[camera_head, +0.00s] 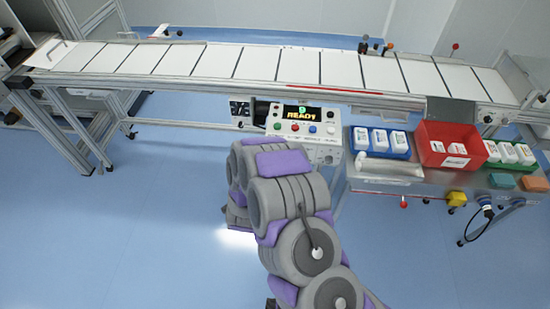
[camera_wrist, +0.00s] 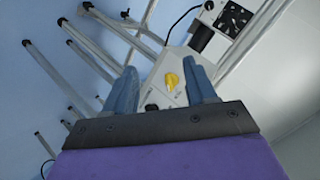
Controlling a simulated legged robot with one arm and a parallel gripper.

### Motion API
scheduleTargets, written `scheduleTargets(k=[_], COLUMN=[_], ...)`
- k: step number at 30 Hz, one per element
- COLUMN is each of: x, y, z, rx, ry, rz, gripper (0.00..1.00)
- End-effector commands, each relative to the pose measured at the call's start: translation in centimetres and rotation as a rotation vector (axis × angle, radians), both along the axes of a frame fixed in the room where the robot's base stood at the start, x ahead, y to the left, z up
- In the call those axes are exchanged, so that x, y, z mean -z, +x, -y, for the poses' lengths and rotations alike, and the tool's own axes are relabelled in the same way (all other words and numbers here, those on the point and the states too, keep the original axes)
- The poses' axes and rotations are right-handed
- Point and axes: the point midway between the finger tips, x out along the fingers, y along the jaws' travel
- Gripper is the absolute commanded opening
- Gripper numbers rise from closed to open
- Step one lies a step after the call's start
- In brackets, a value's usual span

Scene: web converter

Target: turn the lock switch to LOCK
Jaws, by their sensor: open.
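A yellow knob (camera_wrist: 172,81), which looks like the lock switch, sits on a light panel (camera_wrist: 158,92) in the wrist view. Its label and setting are too small to read. My gripper (camera_wrist: 161,68) is open and empty, with its two blue-grey fingers on either side of the knob in the picture. I cannot tell how far the fingertips are from it. In the head view my arm stands in front of the control box (camera_head: 335,157), and the gripper and yellow knob are hidden. The box's display (camera_head: 301,114) reads READY.
A conveyor (camera_head: 250,65) runs across behind the box. To the right, a metal table (camera_head: 385,187) holds a blue bin (camera_head: 361,139), a red bin (camera_head: 428,157) and a green bin (camera_head: 513,164). The blue floor is clear at the left.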

Motion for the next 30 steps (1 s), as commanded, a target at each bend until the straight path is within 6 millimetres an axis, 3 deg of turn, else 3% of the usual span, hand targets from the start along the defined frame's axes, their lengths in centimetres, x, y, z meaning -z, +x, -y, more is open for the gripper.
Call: scheduleTargets(k=[3, 8, 15, 20, 25, 30], x=[2.0, 3.2, 2.7, 2.2, 2.1, 2.0], y=[-0.5, -1.3, -2.6, -2.9, -2.1, 0.0], z=[1.5, 4.0, 6.5, 7.0, 7.2, 7.3], rx=[0.043, 0.078, 0.061, 0.046, 0.048, 0.048], ry=[-0.038, -0.090, -0.146, -0.157, -0.157, -0.157], rz=[0.106, 0.276, 0.501, 0.568, 0.578, 0.579], gripper=[0.56, 0.56, 0.56, 0.56, 0.56, 0.56])
